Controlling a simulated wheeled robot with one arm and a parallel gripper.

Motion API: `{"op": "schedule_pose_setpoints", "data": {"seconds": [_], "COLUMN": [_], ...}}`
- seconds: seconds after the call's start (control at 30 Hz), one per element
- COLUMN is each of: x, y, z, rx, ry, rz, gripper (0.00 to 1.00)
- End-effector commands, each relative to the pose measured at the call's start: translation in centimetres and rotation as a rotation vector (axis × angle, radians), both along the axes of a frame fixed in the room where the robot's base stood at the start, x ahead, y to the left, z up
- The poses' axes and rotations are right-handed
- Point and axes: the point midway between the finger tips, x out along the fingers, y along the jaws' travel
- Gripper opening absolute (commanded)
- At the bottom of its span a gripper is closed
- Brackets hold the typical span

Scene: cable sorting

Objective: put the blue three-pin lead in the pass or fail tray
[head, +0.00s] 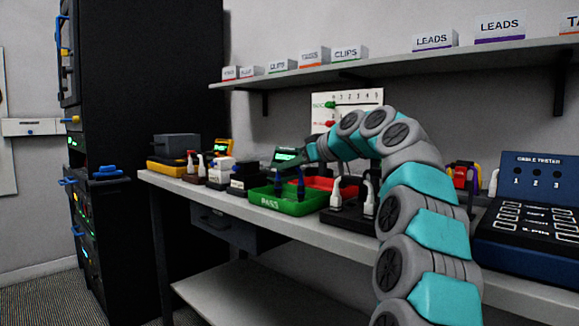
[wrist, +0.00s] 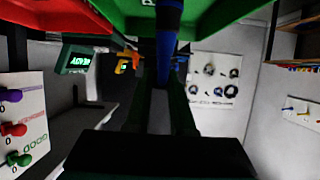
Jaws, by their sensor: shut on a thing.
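The green tray marked PASS (head: 285,207) sits on the bench, with the red tray (head: 325,184) just behind it to the right. My gripper (head: 299,168) is over the green tray, pointing down. It is shut on the blue lead (wrist: 168,45), which runs between the fingers in the wrist view. Blue upright parts (head: 300,188) show over the green tray in the head view. I cannot tell whether the held lead touches the tray floor. The green tray (wrist: 215,25) and red tray (wrist: 50,25) also fill the top of the wrist view.
Black and white blocks (head: 245,180) stand left of the green tray. A dark holder with white-topped plugs (head: 350,205) is close on its right. The blue cable tester (head: 530,215) is at the far right. A shelf with labelled boxes (head: 435,40) hangs above.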

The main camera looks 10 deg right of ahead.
Motion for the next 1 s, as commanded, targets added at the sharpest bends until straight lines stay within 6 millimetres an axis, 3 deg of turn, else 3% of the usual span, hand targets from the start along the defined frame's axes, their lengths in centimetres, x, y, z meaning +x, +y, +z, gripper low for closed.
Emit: {"op": "schedule_pose_setpoints", "data": {"seconds": [0.4, 0.43, 0.5, 0.7, 0.9, 1.0], "x": [0.0, 0.0, 0.0, 0.0, 0.01, 0.0], "y": [0.0, 0.0, 0.0, 0.0, -0.01, 0.0], "z": [-0.13, -0.13, -0.13, -0.14, -0.15, -0.15], "rx": [0.001, 0.001, 0.001, 0.0, 0.0, 0.0], "ry": [-0.001, -0.001, -0.001, 0.0, 0.0, 0.0], "rz": [0.0, 0.0, 0.0, 0.0, 0.0, 0.0], "gripper": [0.0, 0.25, 0.33, 0.56, 0.58, 0.69]}}
